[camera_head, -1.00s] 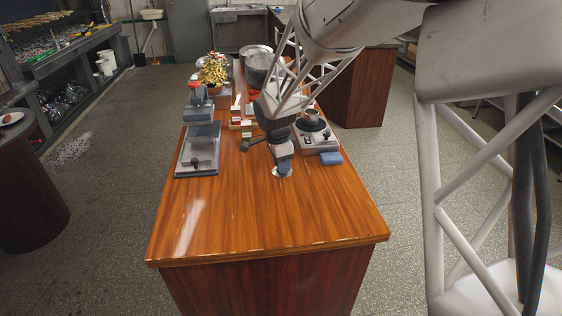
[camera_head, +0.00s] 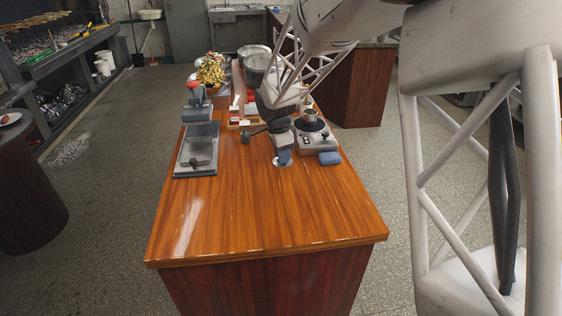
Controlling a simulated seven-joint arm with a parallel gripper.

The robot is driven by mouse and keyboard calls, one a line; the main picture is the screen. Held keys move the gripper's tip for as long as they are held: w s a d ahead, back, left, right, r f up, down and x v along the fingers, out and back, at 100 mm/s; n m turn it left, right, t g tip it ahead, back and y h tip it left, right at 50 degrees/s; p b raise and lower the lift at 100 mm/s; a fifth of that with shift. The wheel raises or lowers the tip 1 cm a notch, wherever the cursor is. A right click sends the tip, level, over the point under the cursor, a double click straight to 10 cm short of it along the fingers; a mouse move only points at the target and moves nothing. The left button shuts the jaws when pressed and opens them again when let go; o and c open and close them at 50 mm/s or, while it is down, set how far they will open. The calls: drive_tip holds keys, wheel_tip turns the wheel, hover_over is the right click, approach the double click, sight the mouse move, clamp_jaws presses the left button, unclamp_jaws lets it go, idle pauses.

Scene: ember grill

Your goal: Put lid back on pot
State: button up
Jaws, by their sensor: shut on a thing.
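My gripper (camera_head: 284,154) points down over the middle of the wooden counter and is shut on a small pale disc, which looks like the lid (camera_head: 281,163). My fingers hide most of it, and I cannot tell whether it touches the counter. A small metal pot (camera_head: 310,115) stands on a dark burner plate to the right of and beyond my gripper. Its opening is too small to make out clearly.
The burner unit (camera_head: 316,141) has a blue block (camera_head: 330,158) at its front. A grey press (camera_head: 198,155) stands at left. The counter's front half (camera_head: 260,215) is clear.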

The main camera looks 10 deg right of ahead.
drive_tip(key=w+d+r, duration=0.3)
drive_tip(key=w+d, duration=0.2)
drive_tip(key=w, duration=0.3)
drive_tip(key=w+d+r, duration=0.4)
drive_tip(key=w+d, duration=0.1)
drive_tip(key=w, duration=0.4)
drive_tip(key=w+d+r, duration=0.3)
drive_tip(key=w+d, duration=0.1)
drive_tip(key=w, duration=0.5)
drive_tip(key=shift+d+r, duration=0.35)
drive_tip(key=shift+d, duration=0.05)
drive_tip(key=shift+f, duration=0.15)
drive_tip(key=shift+f, duration=3)
drive_tip(key=shift+f, duration=0.25)
drive_tip(key=o, duration=1.5)
drive_tip(key=shift+c, duration=0.2)
drive_tip(key=shift+r, duration=0.25)
